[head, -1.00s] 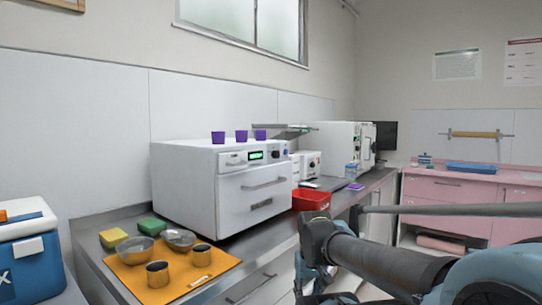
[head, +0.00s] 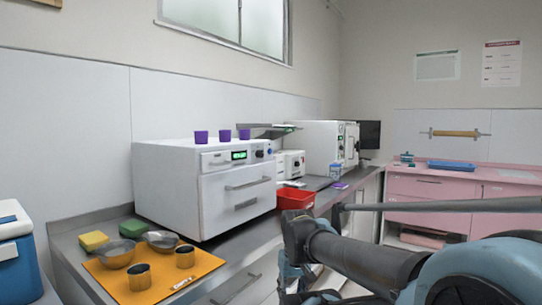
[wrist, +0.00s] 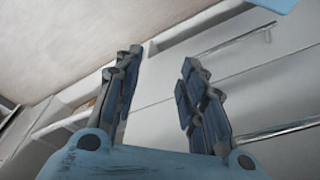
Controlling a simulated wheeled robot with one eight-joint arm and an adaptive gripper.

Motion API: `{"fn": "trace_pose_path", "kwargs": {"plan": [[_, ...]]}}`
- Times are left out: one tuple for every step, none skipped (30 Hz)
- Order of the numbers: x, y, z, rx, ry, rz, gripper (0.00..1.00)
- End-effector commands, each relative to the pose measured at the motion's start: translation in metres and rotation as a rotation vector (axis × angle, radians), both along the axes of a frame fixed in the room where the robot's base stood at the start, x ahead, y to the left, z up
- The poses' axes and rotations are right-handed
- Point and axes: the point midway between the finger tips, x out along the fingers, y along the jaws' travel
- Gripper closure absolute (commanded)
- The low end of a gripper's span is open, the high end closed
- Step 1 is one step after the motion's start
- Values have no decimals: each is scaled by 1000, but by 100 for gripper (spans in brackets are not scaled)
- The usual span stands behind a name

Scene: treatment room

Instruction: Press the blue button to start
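A white box-shaped machine (head: 204,192) stands on the grey counter, with a green display (head: 239,155) and controls at its upper right front. Beside the display is a dark knob (head: 259,153), and right of it a small bluish spot (head: 269,151) that looks like the blue button; it is too small to be sure. My gripper (wrist: 160,70) is open and empty in the wrist view, its fingers apart in front of white cabinet fronts with bar handles. It is well away from the machine's controls. In the head view my arm fills the lower right and the fingertips are not clear.
A red bin (head: 296,198) sits on the counter right of the machine. Purple cups (head: 223,135) stand on top of it. An orange mat (head: 150,290) with metal bowls and cups lies in front. A blue-white cooler (head: 14,262) is at left. Pink cabinets (head: 430,190) stand at the back right.

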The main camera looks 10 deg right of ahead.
Motion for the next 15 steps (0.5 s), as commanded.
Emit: {"fn": "trace_pose_path", "kwargs": {"plan": [[0,0,0,0,0,0,82],[0,0,0,0,0,0,89],[0,0,0,0,0,0,98],[0,0,0,0,0,0,100],[0,0,0,0,0,0,100],[0,0,0,0,0,0,100],[0,0,0,0,0,0,100],[0,0,0,0,0,0,100],[0,0,0,0,0,0,100],[0,0,0,0,0,0,100],[0,0,0,0,0,0,100],[0,0,0,0,0,0,100],[0,0,0,0,0,0,100],[0,0,0,0,0,0,100],[0,0,0,0,0,0,100]]}}
